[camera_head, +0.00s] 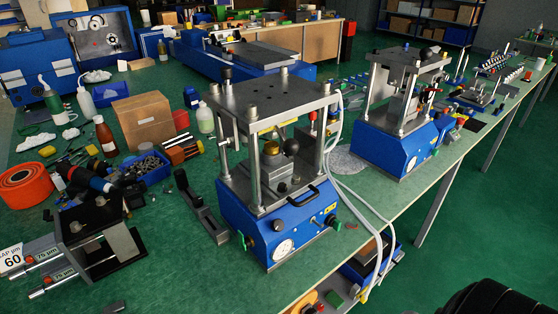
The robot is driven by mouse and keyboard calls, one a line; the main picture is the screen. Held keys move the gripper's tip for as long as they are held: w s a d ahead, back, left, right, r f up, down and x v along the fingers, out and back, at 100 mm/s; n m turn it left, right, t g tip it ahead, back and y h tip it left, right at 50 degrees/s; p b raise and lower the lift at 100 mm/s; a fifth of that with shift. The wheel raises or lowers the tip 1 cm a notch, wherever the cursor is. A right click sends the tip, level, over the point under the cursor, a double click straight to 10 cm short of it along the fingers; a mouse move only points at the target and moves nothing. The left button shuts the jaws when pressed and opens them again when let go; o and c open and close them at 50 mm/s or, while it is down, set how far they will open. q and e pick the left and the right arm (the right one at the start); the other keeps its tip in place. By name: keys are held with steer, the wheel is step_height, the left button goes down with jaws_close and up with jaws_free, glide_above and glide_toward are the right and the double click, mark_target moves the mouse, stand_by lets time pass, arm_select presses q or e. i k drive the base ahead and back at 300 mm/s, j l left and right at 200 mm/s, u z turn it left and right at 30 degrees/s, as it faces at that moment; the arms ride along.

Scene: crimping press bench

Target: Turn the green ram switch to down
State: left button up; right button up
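The nearer press (240,205) stands on the green bench, with a blue base, steel posts and a thick top plate. Neither gripper is recognisable in this view, and nothing is seen touching the press.
A second press (390,145) stands behind to the right. Pale hoses (352,205) loop down past the near press's right side. A dark lever tool (202,208) and a black block with rods (98,235) lie left. A dark ribbed shape (490,298) fills the bottom right corner.

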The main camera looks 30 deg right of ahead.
mark_target(330, 221)
steer(key=l+z, duration=0.1)
steer(key=z, duration=0.35)
steer(key=l+z, duration=0.1)
steer(key=z, duration=0.35)
steer(key=l+z, duration=0.15)
steer(key=z, duration=0.3)
steer(key=l, duration=0.45)
steer(key=i+z, duration=0.05)
